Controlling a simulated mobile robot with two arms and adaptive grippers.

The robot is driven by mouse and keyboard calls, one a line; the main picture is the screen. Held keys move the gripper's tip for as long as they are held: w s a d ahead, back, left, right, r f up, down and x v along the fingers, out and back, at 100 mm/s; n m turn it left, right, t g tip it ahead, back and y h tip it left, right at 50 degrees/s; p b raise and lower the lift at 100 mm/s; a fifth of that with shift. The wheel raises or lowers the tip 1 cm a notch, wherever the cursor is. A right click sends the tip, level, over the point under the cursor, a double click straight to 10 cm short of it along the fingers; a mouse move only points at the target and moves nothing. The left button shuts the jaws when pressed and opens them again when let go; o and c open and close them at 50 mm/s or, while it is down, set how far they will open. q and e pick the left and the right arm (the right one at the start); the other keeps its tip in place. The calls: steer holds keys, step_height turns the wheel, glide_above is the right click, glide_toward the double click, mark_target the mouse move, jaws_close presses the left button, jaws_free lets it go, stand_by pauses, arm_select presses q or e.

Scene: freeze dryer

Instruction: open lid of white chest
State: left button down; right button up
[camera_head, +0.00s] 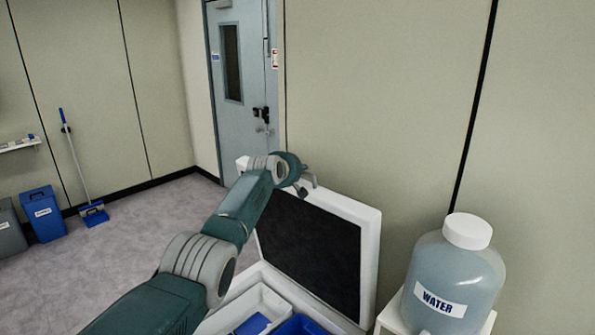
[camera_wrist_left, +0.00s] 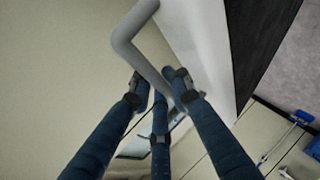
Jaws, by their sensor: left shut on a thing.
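The white chest (camera_head: 255,279) is at the bottom middle of the head view, with its lid (camera_head: 368,226) standing raised and steeply tilted. The lid's dark inner panel (camera_head: 312,252) faces the head camera. My left gripper (camera_head: 305,180) is at the lid's top edge, partly hidden behind my wrist. In the left wrist view, the fingers of my left gripper (camera_wrist_left: 163,88) are shut on the grey bent handle (camera_wrist_left: 136,48) of the white lid (camera_wrist_left: 200,45). My right gripper is not in view.
Blue containers (camera_head: 298,326) lie inside the chest. A water bottle (camera_head: 452,280) stands on a white stand (camera_head: 392,318) close to the lid's right. A wall (camera_head: 380,100) is behind the lid. Blue and grey bins (camera_head: 41,214) and a broom (camera_head: 78,170) stand far left; the floor between is clear.

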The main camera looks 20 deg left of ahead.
arm_select(q)
steer(key=shift+w+d+f, duration=0.2)
steer(key=shift+f, duration=0.15)
steer(key=c, duration=1.6)
jaws_free()
steer(key=shift+r, duration=0.25)
steer(key=shift+s+r, duration=0.35)
steer(key=shift+s, duration=0.25)
steer(key=v, duration=1)
steer(key=shift+s+d, duration=0.1)
steer(key=shift+s, duration=0.1)
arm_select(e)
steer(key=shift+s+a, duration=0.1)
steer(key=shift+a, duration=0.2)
